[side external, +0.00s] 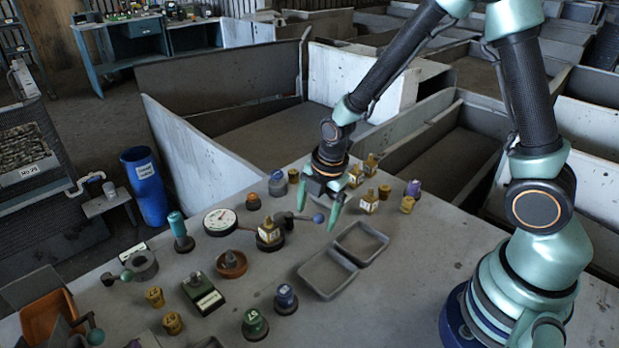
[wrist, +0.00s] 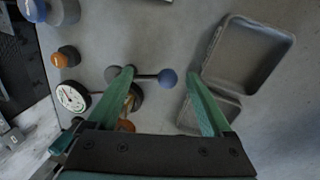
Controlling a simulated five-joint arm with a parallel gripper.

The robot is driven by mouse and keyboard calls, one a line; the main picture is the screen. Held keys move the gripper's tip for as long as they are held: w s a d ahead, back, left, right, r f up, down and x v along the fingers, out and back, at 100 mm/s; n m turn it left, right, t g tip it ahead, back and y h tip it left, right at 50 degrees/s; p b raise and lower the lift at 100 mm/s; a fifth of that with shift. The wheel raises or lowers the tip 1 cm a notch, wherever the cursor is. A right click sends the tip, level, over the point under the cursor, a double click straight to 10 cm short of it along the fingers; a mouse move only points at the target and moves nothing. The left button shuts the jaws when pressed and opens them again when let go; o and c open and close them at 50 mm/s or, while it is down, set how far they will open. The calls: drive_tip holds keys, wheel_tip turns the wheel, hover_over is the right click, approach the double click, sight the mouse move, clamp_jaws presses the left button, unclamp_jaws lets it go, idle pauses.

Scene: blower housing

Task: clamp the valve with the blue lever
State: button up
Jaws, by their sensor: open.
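The valve with the blue lever is a brass block on a dark round base (side external: 269,236). Its dark lever runs right to a blue ball (side external: 318,218). In the wrist view the blue ball (wrist: 168,77) and lever lie between the finger lines, and the valve body (wrist: 132,98) is partly hidden behind the left finger. My gripper (side external: 317,210) is open, fingers pointing down around the lever's ball end in the picture. The wrist view also shows my gripper (wrist: 160,73) with its fingers apart. I cannot tell whether a finger touches the lever.
An open grey tray (side external: 328,274) lies close to the right of the valve. A white-faced gauge (side external: 220,222) stands left of it, and an orange-brown round part (side external: 231,264) in front. Several brass parts (side external: 368,201) stand behind my gripper. Bare tabletop lies to the right.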

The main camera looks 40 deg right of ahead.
clamp_jaws()
drive_tip(key=shift+w+d+n, duration=0.2)
drive_tip(key=shift+d+n, duration=0.1)
drive_tip(key=shift+n, duration=0.45)
drive_tip(key=shift+w+d+n, duration=0.2)
drive_tip(key=shift+d+n, duration=0.1)
drive_tip(key=shift+n, duration=0.45)
drive_tip(key=shift+f, duration=0.1)
unclamp_jaws()
drive_tip(key=shift+r, duration=0.2)
